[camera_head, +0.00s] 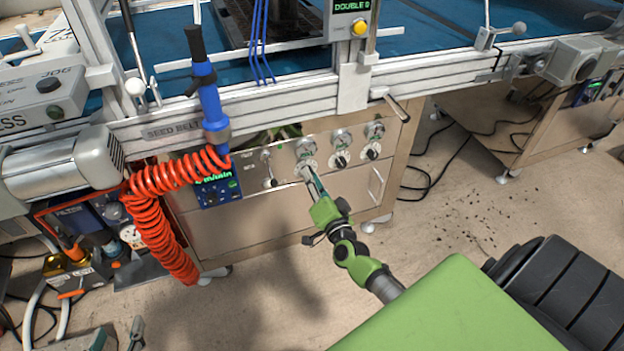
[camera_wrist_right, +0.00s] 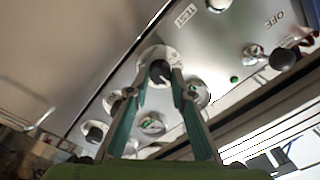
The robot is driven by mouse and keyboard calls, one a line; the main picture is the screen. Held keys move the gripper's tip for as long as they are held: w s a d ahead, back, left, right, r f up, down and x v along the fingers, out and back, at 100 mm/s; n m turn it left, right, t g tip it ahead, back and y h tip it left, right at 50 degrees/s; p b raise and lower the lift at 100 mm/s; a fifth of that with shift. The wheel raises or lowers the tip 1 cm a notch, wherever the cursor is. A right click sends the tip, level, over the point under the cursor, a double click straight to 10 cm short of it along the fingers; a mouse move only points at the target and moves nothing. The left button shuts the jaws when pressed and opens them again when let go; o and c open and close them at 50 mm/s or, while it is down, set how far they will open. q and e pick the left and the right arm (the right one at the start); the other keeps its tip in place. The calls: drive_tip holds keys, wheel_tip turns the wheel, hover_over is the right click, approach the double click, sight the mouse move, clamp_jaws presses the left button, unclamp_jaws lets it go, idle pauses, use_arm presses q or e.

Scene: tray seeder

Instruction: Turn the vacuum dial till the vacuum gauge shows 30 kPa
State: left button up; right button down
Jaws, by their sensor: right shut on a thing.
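A row of round gauges with black dials below them sits on the metal panel under the seeder. My right gripper (camera_head: 307,174) is at the leftmost of these dials, below the leftmost gauge (camera_head: 306,147). In the right wrist view my right gripper (camera_wrist_right: 162,78) has its two fingers closed on the sides of a black dial (camera_wrist_right: 160,70) with a pale round scale. The gauges (camera_wrist_right: 152,125) are too small and slanted to read, and the dial's label is not legible. My left gripper (camera_head: 118,332) is partly in view at the bottom left, fingertips apart, touching nothing.
Two more dials (camera_head: 340,160) (camera_head: 372,152) stand to the right. A small lever (camera_head: 268,170) and a blue display (camera_head: 217,190) are to the left. A red coiled hose (camera_head: 160,225) hangs beside the panel. A metal handle (camera_head: 376,185) is at the lower right.

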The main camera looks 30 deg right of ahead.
idle(0.4)
drive_tip(key=c, duration=1.8)
unclamp_jaws()
drive_tip(key=v, duration=1.2)
